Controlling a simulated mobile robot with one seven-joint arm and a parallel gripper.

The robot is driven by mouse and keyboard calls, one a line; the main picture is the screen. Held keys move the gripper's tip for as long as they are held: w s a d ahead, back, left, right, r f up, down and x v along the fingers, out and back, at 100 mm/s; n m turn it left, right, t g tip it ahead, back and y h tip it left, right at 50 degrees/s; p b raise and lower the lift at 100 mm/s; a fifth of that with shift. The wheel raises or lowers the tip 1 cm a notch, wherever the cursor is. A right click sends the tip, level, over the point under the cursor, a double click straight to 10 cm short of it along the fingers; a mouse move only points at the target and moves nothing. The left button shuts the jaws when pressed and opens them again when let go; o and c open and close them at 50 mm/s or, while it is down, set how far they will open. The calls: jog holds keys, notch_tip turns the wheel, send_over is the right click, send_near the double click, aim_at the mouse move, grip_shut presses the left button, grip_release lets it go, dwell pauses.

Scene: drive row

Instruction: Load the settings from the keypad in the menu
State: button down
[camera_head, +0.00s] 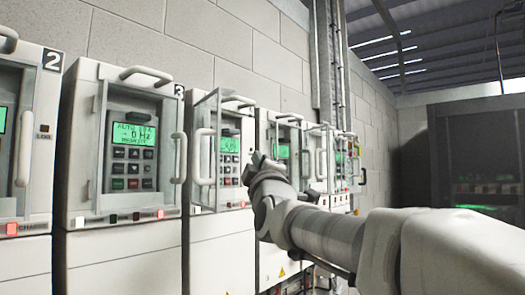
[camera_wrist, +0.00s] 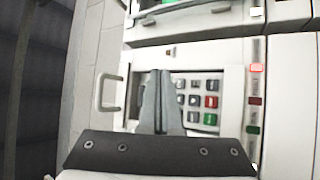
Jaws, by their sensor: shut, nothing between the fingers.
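My gripper (camera_head: 258,163) is shut and empty, in front of the right part of the third drive cabinet from the left in the head view. That cabinet has a lit green display (camera_head: 230,145), its text too small to read, with a keypad (camera_head: 230,164) below it. In the wrist view, the shut fingers (camera_wrist: 158,76) point at the panel and cover the area beside the keypad (camera_wrist: 203,100). Grey keys, a red key and a green key show to the right of the fingers. The display is hidden there. Contact with the panel cannot be told.
A clear door (camera_head: 206,135) stands open on the third cabinet's left. Drive 2 (camera_head: 40,140) and the second cabinet, with display (camera_head: 135,134), stand left; several more cabinets stand right. Handles (camera_head: 146,74) stick out. A dark cabinet (camera_head: 475,150) is at far right.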

jog(key=shift+w+a+p, duration=0.65)
jog(key=shift+w+a, duration=0.4)
jog(key=shift+a, duration=0.3)
jog(key=shift+a, duration=0.1)
dwell(1.0)
jog(key=shift+w+a, duration=0.25)
jog(key=shift+w+a+p, duration=0.3)
jog(key=shift+a+p, duration=0.05)
jog(key=shift+p, duration=0.1)
dwell(0.7)
dwell(0.3)
jog(key=shift+s+d+b, duration=0.55)
jog(key=shift+d+b, duration=0.05)
jog(key=shift+d, duration=0.1)
jog(key=shift+s+a, duration=0.1)
